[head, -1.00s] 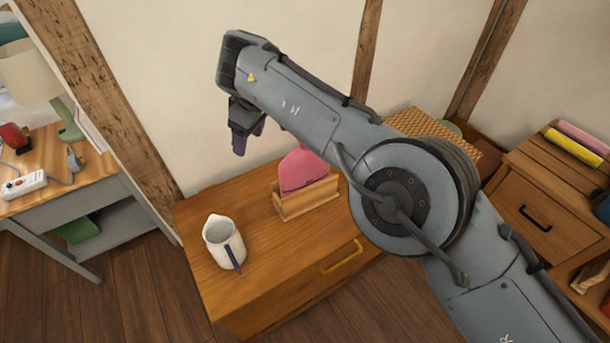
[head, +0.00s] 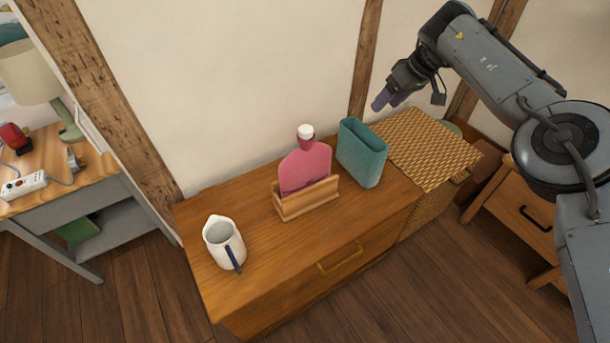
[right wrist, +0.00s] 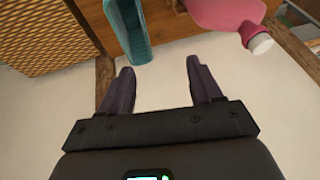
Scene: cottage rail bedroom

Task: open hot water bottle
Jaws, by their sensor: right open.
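The pink hot water bottle (head: 305,167) stands upright in a wooden holder (head: 308,199) on the wooden chest. Its white cap (head: 306,131) is on its neck. In the right wrist view the bottle (right wrist: 222,13) shows at the top right, with its white cap (right wrist: 260,43). A teal open-topped sleeve (head: 362,154) stands just right of the bottle; it also shows in the right wrist view (right wrist: 127,30). My right gripper (head: 380,102) is open and empty, above and right of the sleeve, apart from the bottle. My left gripper is not in view.
A white jug (head: 224,242) with a blue handle stands at the chest's left front. A woven basket (head: 425,145) stands to the right, beside a wooden drawer unit (head: 532,215). A side table with a lamp (head: 30,72) is at far left. The wall is close behind the chest.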

